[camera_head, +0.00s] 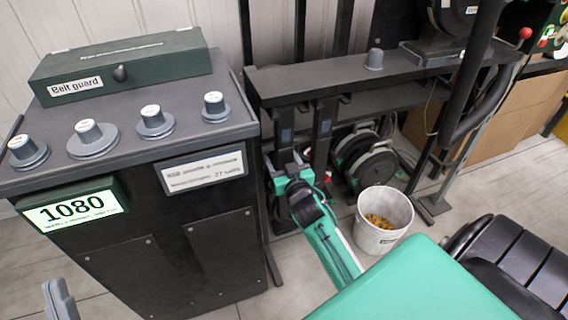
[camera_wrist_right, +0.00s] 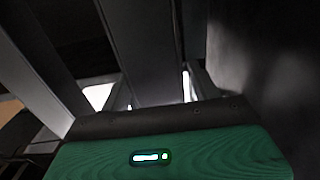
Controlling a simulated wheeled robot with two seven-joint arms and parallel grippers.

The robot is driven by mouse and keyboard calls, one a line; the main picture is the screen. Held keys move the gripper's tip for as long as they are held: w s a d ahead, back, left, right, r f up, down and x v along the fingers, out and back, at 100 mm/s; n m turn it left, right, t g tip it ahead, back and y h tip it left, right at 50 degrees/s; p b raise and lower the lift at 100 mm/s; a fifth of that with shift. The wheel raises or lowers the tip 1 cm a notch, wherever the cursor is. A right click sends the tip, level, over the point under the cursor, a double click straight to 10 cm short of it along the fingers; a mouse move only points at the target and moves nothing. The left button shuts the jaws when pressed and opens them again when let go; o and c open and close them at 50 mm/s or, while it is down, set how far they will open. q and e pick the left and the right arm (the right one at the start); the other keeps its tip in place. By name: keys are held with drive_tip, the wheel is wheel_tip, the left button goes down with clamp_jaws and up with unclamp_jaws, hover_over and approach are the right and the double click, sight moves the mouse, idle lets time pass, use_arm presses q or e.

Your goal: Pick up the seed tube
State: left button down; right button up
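I cannot pick out a seed tube for certain. A thick dark curved tube (camera_head: 478,70) runs down beside the black meter housing at the upper right of the head view. My left gripper (camera_head: 60,298) shows only as grey finger parts at the lower left edge, in front of the cabinet; nothing is seen in it, and its opening is unclear. My right arm, green and black, reaches forward to the dark posts under the bench beam. The right wrist view shows the green gripper body close to grey beams, with no clear object held.
A dark cabinet (camera_head: 145,240) with knobs and a green "Belt guard" box (camera_head: 150,64) stands at the left. A dark beam (camera_head: 330,76) bears a small grey cap (camera_head: 374,58). Black reels (camera_head: 370,160) and a white bucket (camera_head: 372,238) of seed are on the floor. Cardboard boxes (camera_head: 515,120) stand right.

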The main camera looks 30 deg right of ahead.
drive_tip(key=c, duration=1.1)
drive_tip(key=shift+o, duration=0.2)
use_arm(q)
drive_tip(key=shift+w+d, duration=0.1)
drive_tip(key=shift+w, duration=0.05)
use_arm(e)
drive_tip(key=shift+r, duration=0.2)
